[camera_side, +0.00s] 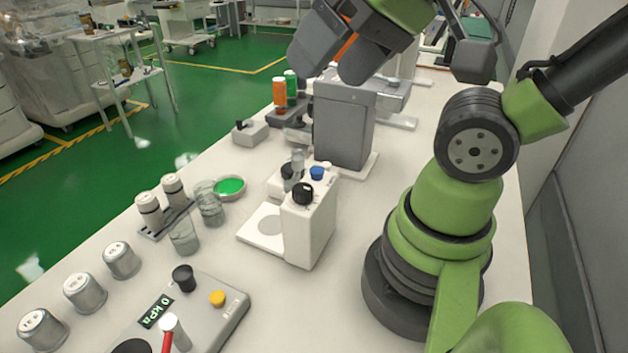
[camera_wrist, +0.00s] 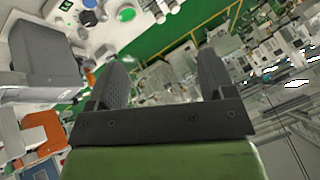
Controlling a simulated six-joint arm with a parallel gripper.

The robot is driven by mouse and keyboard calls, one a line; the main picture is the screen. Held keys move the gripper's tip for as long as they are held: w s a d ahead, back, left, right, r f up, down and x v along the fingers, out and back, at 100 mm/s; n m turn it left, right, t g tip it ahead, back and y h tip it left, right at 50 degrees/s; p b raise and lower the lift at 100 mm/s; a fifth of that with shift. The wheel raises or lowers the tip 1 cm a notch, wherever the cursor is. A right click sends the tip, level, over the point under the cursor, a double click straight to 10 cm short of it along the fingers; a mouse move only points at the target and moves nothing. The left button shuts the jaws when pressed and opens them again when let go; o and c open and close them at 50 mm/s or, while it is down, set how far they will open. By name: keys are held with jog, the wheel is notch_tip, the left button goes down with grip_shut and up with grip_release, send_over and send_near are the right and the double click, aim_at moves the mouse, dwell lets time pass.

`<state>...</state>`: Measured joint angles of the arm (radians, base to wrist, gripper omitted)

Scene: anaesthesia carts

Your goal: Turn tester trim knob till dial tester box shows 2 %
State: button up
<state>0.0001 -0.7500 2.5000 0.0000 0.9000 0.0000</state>
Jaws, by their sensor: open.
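My gripper (camera_side: 335,62) is high over the back of the bench in the side view. In the wrist view its two dark fingers (camera_wrist: 163,62) stand wide apart with nothing between them. A grey control box (camera_side: 215,312) at the front of the bench has a green display (camera_side: 156,311) that reads "0 kPa". It carries a black knob (camera_side: 184,278), a yellow button (camera_side: 217,298) and a white-topped post with a red lever. No display reading in % is legible. I cannot tell which knob is the tester trim knob. My gripper is far from this box.
A white unit (camera_side: 310,235) with a black knob (camera_side: 302,192) stands mid-bench. A tall grey block (camera_side: 343,125) stands behind it, below my gripper. Metal canisters (camera_side: 85,292), glass jars (camera_side: 209,205) and a green dish (camera_side: 230,187) line the left edge.

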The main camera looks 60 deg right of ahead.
dwell(0.4)
jog(key=shift+w, duration=0.2)
jog(key=c, duration=0.4)
jog(key=m+g+h, duration=0.2)
jog(key=m+g, duration=0.5)
jog(key=m, duration=0.2)
send_over(298, 150)
notch_tip(298, 150, down, 17)
jog(key=shift+a+r, duration=0.1)
jog(key=shift+r, duration=0.1)
jog(key=shift+f+m, duration=0.3)
jog(key=shift+f, duration=0.05)
notch_tip(298, 150, down, 10)
jog(key=shift+r, duration=0.15)
jog(key=shift+c, duration=0.2)
